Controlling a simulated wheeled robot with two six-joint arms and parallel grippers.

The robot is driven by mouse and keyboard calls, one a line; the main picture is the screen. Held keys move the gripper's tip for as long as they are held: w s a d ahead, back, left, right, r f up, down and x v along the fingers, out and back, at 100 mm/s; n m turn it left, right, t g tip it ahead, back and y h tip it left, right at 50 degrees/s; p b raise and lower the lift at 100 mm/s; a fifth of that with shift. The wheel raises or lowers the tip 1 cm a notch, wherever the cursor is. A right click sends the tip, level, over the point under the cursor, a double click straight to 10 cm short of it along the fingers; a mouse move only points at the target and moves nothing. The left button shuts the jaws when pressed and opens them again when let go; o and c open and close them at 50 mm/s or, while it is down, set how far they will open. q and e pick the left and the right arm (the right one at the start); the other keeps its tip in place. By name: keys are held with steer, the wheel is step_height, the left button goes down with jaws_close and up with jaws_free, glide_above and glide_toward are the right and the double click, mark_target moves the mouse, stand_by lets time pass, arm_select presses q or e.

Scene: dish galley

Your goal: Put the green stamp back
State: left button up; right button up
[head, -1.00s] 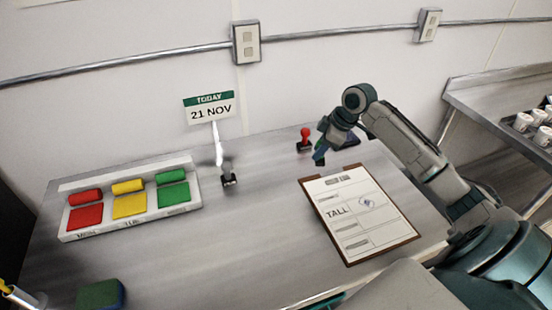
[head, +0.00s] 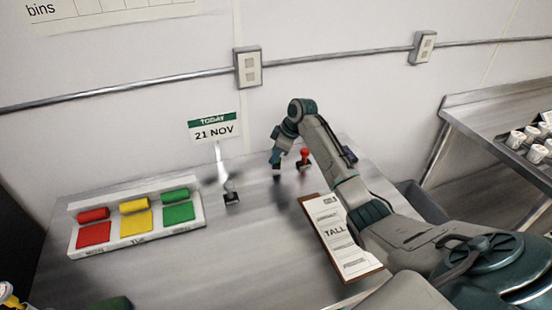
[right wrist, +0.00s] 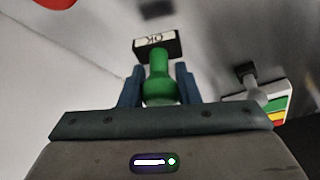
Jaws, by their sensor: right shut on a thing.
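The green stamp (right wrist: 159,78) is upright between the jaws of my right gripper in the right wrist view, with its dark base carrying a white "OK" label. My right gripper (head: 276,164) is shut on it. In the head view the stamp is mostly hidden by the jaws; only a dark base (head: 277,177) shows under them, at or just above the counter. I cannot tell whether it touches. A red stamp (head: 304,158) stands just right of the gripper. My left gripper is not in view.
The date sign stand (head: 232,197) is left of the gripper. A white tray (head: 140,243) with red, yellow and green pads lies further left. A clipboard (head: 337,230) lies at front right, partly under my arm.

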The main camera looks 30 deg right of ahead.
step_height(320, 180, down, 2)
steer(key=shift+s+f+p, duration=0.1)
steer(key=shift+p, duration=0.5)
steer(key=shift+f, duration=0.5)
steer(key=shift+f, duration=0.1)
steer(key=o, duration=0.8)
steer(key=b+v, duration=0.4)
steer(key=v, duration=0.8)
